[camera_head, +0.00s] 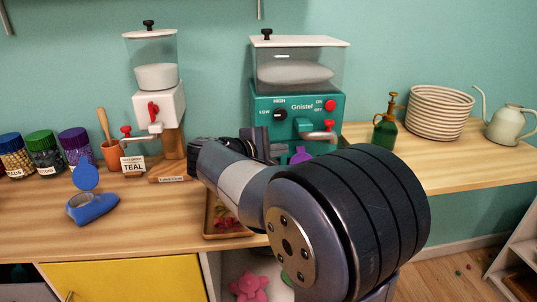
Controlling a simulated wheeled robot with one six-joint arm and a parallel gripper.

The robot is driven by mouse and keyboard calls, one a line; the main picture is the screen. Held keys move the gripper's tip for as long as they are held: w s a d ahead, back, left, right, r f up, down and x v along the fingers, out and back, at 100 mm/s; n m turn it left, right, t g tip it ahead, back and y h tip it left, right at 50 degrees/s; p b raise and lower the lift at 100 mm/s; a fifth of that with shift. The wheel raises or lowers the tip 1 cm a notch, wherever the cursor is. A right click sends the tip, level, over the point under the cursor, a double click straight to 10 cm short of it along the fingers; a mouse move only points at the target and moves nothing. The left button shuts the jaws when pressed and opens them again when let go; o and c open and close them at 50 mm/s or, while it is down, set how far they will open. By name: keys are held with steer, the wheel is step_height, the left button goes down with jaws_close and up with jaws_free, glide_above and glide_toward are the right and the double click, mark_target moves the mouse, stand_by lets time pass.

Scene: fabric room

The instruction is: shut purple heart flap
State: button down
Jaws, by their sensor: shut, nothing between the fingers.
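A small purple flap (300,155) stands up in front of the teal Gnistel machine (298,110). Only its upper part shows above my arm, so its heart shape is not clear. Whatever it is hinged to is hidden behind my arm. My gripper (264,142) is at the far end of the arm, close to the left of the purple flap and in front of the machine's lower left side. It is dark, partly hidden by my own wrist, and shut with nothing held. I cannot tell whether it touches the flap.
A white dispenser (160,105) stands left of the machine. A blue container (92,207) with its round lid (85,177) raised sits at left, near several jars (77,146). A wooden tray (212,234) lies at the front edge. A green spray bottle (385,128) stands right.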

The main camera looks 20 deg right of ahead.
steer(key=x, duration=0.4)
steer(key=shift+s+a+b, duration=0.1)
steer(key=shift+a+b, duration=0.05)
steer(key=shift+b, duration=0.6)
